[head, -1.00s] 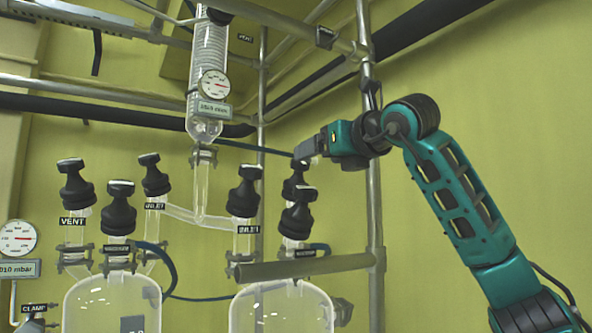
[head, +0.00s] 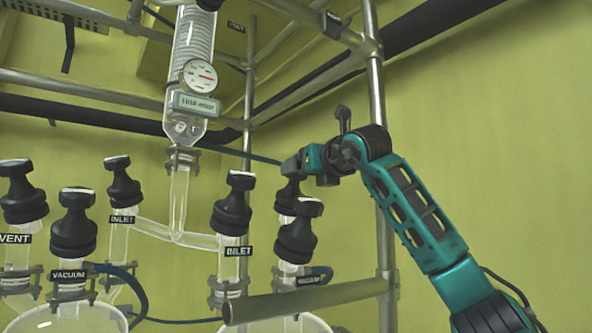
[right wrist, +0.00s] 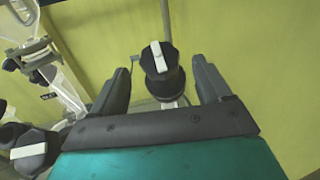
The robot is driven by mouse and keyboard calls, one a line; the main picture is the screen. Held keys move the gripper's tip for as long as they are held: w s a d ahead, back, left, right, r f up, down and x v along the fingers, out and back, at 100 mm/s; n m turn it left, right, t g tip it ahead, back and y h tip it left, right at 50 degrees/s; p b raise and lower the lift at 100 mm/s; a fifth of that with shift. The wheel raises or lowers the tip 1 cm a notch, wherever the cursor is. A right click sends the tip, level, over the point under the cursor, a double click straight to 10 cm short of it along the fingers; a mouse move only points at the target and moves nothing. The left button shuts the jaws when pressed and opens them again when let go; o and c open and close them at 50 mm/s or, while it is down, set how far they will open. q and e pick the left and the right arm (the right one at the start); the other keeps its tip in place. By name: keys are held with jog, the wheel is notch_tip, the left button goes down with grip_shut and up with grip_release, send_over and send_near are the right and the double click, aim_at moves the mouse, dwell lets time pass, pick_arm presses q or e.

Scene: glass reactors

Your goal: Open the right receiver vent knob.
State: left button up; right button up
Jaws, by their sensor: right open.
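A black knob with a white bar on top (right wrist: 160,72) stands between the spread fingers of my open right gripper (right wrist: 160,80) in the right wrist view. No clear contact with either finger shows. In the head view my right gripper (head: 290,168) is at the rear black knob (head: 287,197) of the right receiver, close to its top. This rear knob is partly hidden by a front black knob (head: 297,235). The rear knob's label is hidden, so I cannot read whether it says vent. My left gripper is not in view.
The right receiver's inlet knob (head: 232,208) stands left of these knobs. A horizontal metal pipe (head: 305,300) crosses in front, and an upright pole (head: 380,240) stands behind my right arm. Another black knob (right wrist: 35,152) is at the wrist view's lower left. The right wall area is free.

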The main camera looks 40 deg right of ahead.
jog(key=x, duration=0.4)
jog(key=shift+r+p, duration=0.1)
jog(key=shift+p, duration=0.3)
jog(key=shift+w+d, duration=0.1)
jog(key=shift+w, duration=0.35)
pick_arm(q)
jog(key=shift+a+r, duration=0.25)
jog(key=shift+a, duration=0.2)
pick_arm(e)
jog(key=c, duration=0.9)
jog(key=n+y+p, duration=0.5)
jog(key=shift+r+p, duration=0.15)
jog(key=shift+p, duration=0.25)
jog(key=shift+c, duration=0.2)
jog(key=shift+f+n+y+p, duration=0.2)
jog(key=shift+n+y+p, duration=0.4)
jog(key=shift+n+y, duration=0.15)
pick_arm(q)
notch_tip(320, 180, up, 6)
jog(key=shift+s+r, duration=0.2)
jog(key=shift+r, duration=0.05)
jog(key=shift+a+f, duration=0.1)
